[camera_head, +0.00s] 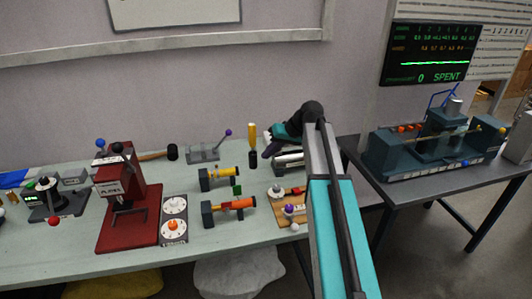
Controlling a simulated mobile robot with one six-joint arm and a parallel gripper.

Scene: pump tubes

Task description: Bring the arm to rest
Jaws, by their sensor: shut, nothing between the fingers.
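My arm rises from the bottom of the head view, teal and grey, and reaches over the right part of the pale green bench (60,262). At its far end a black joint bends to the left. My gripper (268,151) is small and dark there, pointing down and left above the back of the bench. It is shut and holds nothing. My arm hides part of the bench's right end and some of the items there.
Near my gripper are a yellow-handled tool (252,134) and a purple-knobbed lever (205,154). Yellow (216,178) and orange (229,211) tube units and a red press (125,197) stand left. A dark table (402,190) with a teal machine (400,151) stands right.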

